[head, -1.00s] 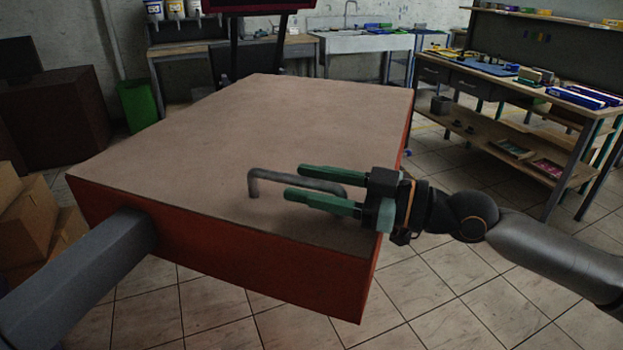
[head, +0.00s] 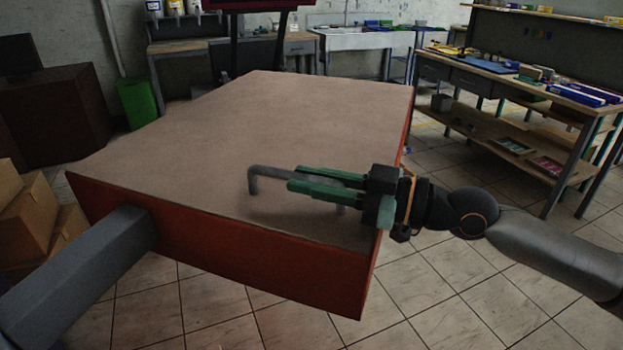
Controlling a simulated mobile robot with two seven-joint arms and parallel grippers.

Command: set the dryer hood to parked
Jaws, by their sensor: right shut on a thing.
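The dryer hood (head: 240,125) is a large flat box with a dusty brown top and orange-red sides. It fills the middle of the head view. A grey bar handle (head: 268,174) stands on its top near the front right corner. My right gripper (head: 298,182) comes in from the right, its green fingers closed around the bar of the handle. The fingers and palm hide the right part of the handle. My left gripper does not show.
A thick grey beam (head: 80,275) joins the hood's front side at lower left. Cardboard boxes (head: 30,215) stand at the left. A workbench with shelves (head: 520,115) stands at the right. Tiled floor (head: 450,290) is clear at front right.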

